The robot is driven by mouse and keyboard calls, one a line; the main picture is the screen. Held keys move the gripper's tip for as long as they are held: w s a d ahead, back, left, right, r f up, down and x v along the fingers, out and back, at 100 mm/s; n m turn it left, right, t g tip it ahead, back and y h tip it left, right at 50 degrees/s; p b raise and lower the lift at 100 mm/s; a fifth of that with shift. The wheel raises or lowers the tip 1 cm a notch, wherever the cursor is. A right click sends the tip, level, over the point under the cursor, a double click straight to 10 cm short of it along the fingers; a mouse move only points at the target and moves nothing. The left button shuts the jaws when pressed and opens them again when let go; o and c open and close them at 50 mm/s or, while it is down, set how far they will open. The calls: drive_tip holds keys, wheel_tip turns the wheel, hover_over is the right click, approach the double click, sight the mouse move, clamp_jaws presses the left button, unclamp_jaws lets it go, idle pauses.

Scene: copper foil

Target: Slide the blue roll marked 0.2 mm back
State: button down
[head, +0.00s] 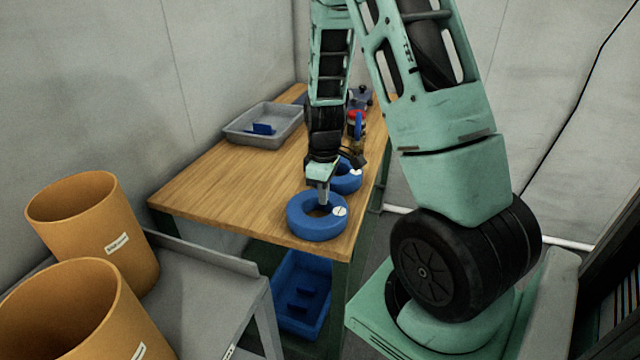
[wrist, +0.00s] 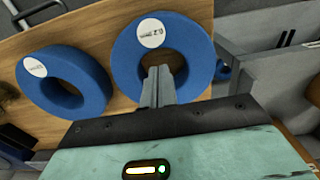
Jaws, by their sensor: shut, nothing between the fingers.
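A blue roll (head: 316,230) lies flat near the front corner of the wooden table (head: 220,190), with a round white label on top. In the wrist view this roll (wrist: 201,48) carries a label that seems to read 0.2, seen turned over. A second blue roll (head: 347,183) lies just behind it, partly hidden by my arm; it shows at left in the wrist view (wrist: 92,72), its label too small to read. My gripper (head: 323,202) points down with its fingers shut and empty. The fingertips (wrist: 160,72) are at the front roll's hole; their depth is unclear.
A grey tray (head: 240,138) with a blue item stands at the table's back left. Red, blue and brass-coloured items (head: 356,125) stand farther back on the right. A blue bin (head: 300,310) sits below the table. Bare wood lies left of the rolls.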

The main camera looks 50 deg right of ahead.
sight(308, 206)
wheel_tip(308, 206, down, 5)
drive_tip(key=shift+s+f, duration=0.1)
drive_tip(key=shift+f, duration=0.1)
drive_tip(key=shift+w+a+r+p, duration=0.1)
drive_tip(key=shift+w+a+p, duration=0.25)
drive_tip(key=shift+w, duration=0.3)
drive_tip(key=shift+w+a+r+p, duration=0.15)
drive_tip(key=shift+w+p, duration=0.25)
drive_tip(key=shift+w, duration=0.2)
drive_tip(key=shift+w+a+f, duration=0.2)
drive_tip(key=shift+w+a, duration=0.05)
drive_tip(key=shift+w, duration=0.45)
